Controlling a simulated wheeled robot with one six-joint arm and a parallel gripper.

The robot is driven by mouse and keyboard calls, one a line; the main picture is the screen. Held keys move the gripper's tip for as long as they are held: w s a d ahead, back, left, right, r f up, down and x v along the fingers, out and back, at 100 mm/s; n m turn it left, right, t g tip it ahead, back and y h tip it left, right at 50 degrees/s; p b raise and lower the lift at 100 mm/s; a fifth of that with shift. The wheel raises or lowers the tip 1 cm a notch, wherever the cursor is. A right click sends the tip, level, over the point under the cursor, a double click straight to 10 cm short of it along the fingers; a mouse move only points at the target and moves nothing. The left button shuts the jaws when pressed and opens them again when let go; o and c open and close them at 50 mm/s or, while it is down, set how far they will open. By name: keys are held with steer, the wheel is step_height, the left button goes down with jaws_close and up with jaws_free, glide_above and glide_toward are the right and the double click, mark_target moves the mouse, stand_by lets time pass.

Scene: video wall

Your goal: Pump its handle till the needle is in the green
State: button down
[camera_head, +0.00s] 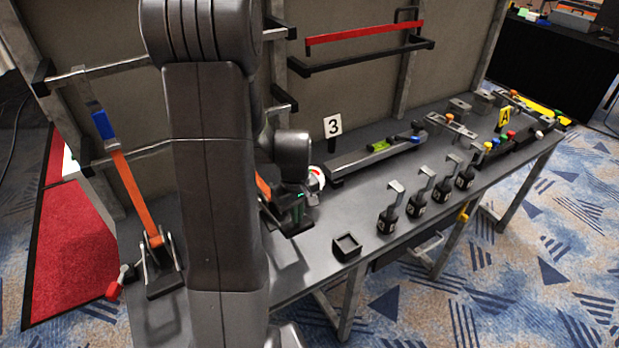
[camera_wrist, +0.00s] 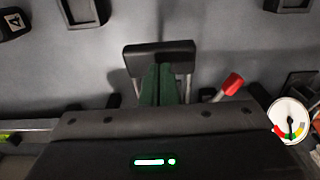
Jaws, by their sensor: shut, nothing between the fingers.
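A round white gauge (camera_wrist: 289,121) with coloured sectors and a dark needle sits at the right of the wrist view. The gauge also shows partly behind my arm in the head view (camera_head: 316,179). A dark bar-like handle (camera_wrist: 135,57) on two metal rods lies under my gripper (camera_wrist: 160,68). The green fingers are shut together, empty, and overlap the bar between the rods. I cannot tell if they touch it. In the head view, my arm hides most of this area.
A red-tipped lever (camera_wrist: 231,84) stands right of the fingers. On the bench (camera_head: 330,255) are a small black box (camera_head: 347,246), several black hooked weights (camera_head: 388,222) and a long rail (camera_head: 372,157). An orange lever with blue grip (camera_head: 103,125) stands left.

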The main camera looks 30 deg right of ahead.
steer(key=shift+f+b, duration=3.95)
steer(key=shift+f, duration=1.05)
step_height(320, 180, up, 10)
steer(key=p, duration=0.7)
steer(key=shift+r+p, duration=0.2)
steer(key=shift+p, duration=0.15)
steer(key=shift+f, duration=0.1)
